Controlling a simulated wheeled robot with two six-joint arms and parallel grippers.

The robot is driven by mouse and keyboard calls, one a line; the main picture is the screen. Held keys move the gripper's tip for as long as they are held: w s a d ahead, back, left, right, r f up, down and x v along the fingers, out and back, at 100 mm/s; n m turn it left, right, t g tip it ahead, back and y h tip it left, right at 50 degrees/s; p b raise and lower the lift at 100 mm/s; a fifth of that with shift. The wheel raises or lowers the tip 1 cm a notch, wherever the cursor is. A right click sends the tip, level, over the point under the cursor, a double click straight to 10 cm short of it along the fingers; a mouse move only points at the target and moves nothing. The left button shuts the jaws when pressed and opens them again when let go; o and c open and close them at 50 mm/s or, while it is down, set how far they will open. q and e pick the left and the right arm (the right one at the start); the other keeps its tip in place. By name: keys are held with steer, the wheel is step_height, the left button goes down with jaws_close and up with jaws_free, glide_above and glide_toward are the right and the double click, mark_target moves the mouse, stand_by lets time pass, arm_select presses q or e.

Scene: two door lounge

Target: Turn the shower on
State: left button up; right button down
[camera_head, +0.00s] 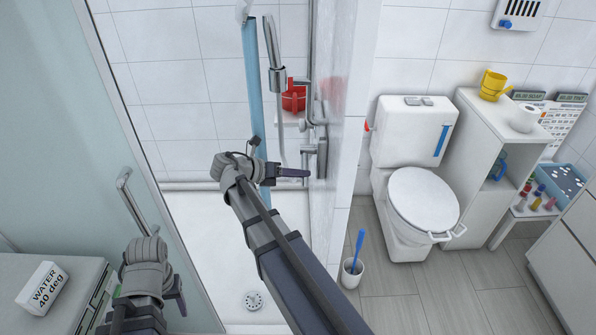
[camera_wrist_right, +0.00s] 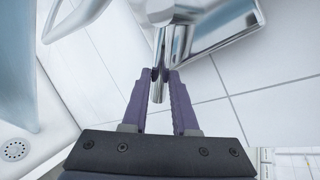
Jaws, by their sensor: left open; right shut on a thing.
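The chrome shower mixer (camera_head: 321,155) is on the wall at the right side of the shower stall. The chrome hand shower (camera_head: 277,78) and its hose hang above and left of it. My right gripper (camera_head: 303,173) reaches into the stall at the mixer. In the right wrist view, my right gripper (camera_wrist_right: 163,76) is shut on the mixer's chrome lever (camera_wrist_right: 158,93), whose end sticks out between the fingers. My left gripper (camera_head: 170,293) is open at the lower left, outside the stall, apart from the mixer. No water shows.
A glass door (camera_head: 150,120) with a chrome handle (camera_head: 128,200) stands at left. A partition wall (camera_head: 343,100) separates the toilet (camera_head: 424,200). A "WATER 40 deg" block (camera_head: 43,288) sits lower left.

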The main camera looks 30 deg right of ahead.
stand_by(0.4)
steer(key=c, duration=0.7)
jaws_free()
steer(key=p+v, duration=0.3)
steer(key=v, duration=0.5)
steer(key=shift+f, duration=0.1)
steer(key=s+a+f+m+y, duration=0.3)
steer(key=s+a+m+y, duration=0.1)
steer(key=a+m, duration=0.3)
steer(key=s+a+f+m+t+y+p, duration=0.1)
steer(key=s+a+f+m+y, duration=0.2)
steer(key=a+m, duration=0.4)
steer(key=s+a+f+m+y, duration=0.4)
steer(key=s+a+m, duration=0.3)
steer(key=a, duration=0.4)
steer(key=shift+s+f+t+y, duration=0.1)
steer(key=shift+f+t+y, duration=0.2)
steer(key=shift+f, duration=0.4)
